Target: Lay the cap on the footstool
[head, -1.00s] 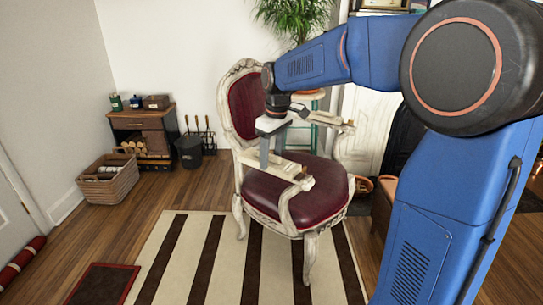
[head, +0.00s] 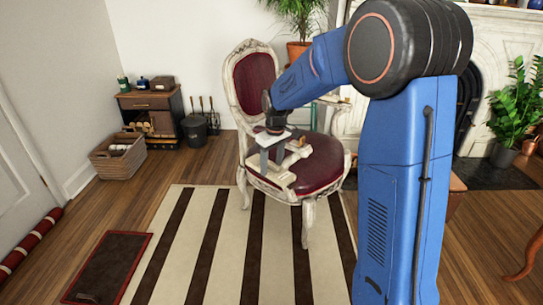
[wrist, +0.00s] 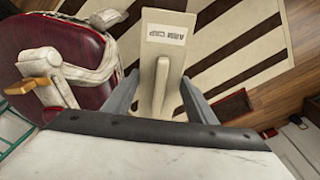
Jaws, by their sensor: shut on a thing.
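My gripper (head: 268,152) is shut on a long cream cap (wrist: 161,55), whose label reads "ARM CAP". The cap lies between the two grey fingers in the wrist view, its far end pointing away from the gripper. In the head view the cap (head: 272,176) is held in front of the chair seat, close to the near chair arm. I cannot make out the footstool for certain. A brown block (head: 457,184), mostly hidden behind my arm, may be it.
A carved chair with a dark red seat (head: 318,168) stands beside the gripper; it fills the left of the wrist view (wrist: 60,45). A striped rug (head: 228,245) lies in front. A basket (head: 118,155) and cabinet stand left. Potted plants (head: 515,110) stand by the fireplace at right.

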